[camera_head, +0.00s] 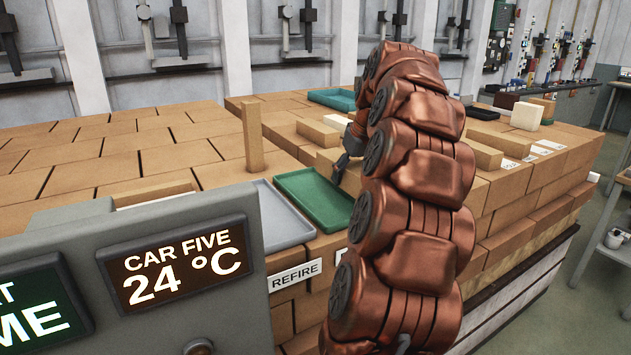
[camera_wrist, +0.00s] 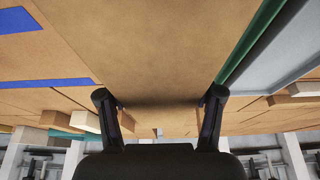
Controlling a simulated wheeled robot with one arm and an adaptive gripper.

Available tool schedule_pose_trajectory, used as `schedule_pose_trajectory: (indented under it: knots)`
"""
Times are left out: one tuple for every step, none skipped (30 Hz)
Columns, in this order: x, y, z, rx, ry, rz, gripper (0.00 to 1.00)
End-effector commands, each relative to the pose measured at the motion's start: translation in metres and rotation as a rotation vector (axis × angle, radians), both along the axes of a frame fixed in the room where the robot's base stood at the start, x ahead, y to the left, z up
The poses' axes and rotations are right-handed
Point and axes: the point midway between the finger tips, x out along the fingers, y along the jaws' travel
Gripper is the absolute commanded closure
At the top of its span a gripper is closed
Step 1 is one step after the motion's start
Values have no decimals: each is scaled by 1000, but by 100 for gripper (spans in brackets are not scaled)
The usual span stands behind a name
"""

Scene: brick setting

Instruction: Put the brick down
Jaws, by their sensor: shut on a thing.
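My gripper (camera_wrist: 160,97) is shut on a tan brick (camera_wrist: 160,45), with one dark finger at each side of it in the wrist view. The brick fills the upper middle of that view. In the head view my gripper (camera_head: 343,166) is partly hidden behind my copper arm, beside the far right edge of a green tray (camera_head: 298,182). The held brick is hard to tell from the tan bricks behind it there. I cannot tell whether it touches the surface below.
A grey tray (camera_head: 279,222) lies left of the green tray, with a REFIRE label (camera_head: 295,277) below. A brick stands upright (camera_head: 252,138) behind them. A teal tray (camera_head: 333,98) lies farther back. A sign panel (camera_head: 180,270) blocks the front left. Loose bricks (camera_head: 484,152) lie at right.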

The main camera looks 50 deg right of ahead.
Motion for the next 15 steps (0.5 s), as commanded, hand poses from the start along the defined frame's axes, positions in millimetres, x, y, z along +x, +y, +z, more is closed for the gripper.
schedule_pose_trajectory:
  knots:
    - [10, 5, 1, 1, 2, 2, 100]
    - [16, 7, 1, 2, 2, 3, 100]
    - [23, 10, 0, 1, 2, 4, 100]
    - [29, 12, 0, 0, 2, 3, 100]
    - [35, 15, -1, -1, 1, 3, 100]
    - [43, 17, -1, -1, 0, 4, 100]
    - [48, 19, -2, -1, -1, 3, 100]
    - [53, 22, -2, -2, -2, 3, 100]
    - [59, 24, -3, -2, -2, 3, 100]
    - [63, 26, -3, -2, -3, 3, 100]
    - [67, 28, -3, -2, -1, 4, 100]
    - [71, 29, -4, -2, -1, 4, 100]
    - [73, 30, -4, -2, -2, 3, 100]
    - [75, 31, -5, -2, -2, 3, 100]
    - [77, 32, -5, -1, -2, 2, 100]
